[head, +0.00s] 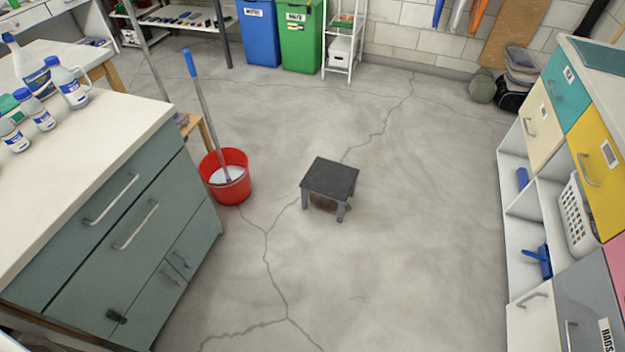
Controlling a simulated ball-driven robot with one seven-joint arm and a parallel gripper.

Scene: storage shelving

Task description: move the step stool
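The step stool (331,179) stands upright on the grey concrete floor near the middle of the head view. It has a dark square top and short grey legs. A brownish dark patch shows on the floor under it. Nothing lies on its top. My gripper is not in view, and nothing touches the stool.
A red bucket (229,187) with a blue-handled mop stands left of the stool. A grey-green cabinet (130,235) fills the left, a drawer-and-shelf unit (590,150) the right. Blue (259,32) and green (299,38) bins stand at the back. The floor around the stool is clear.

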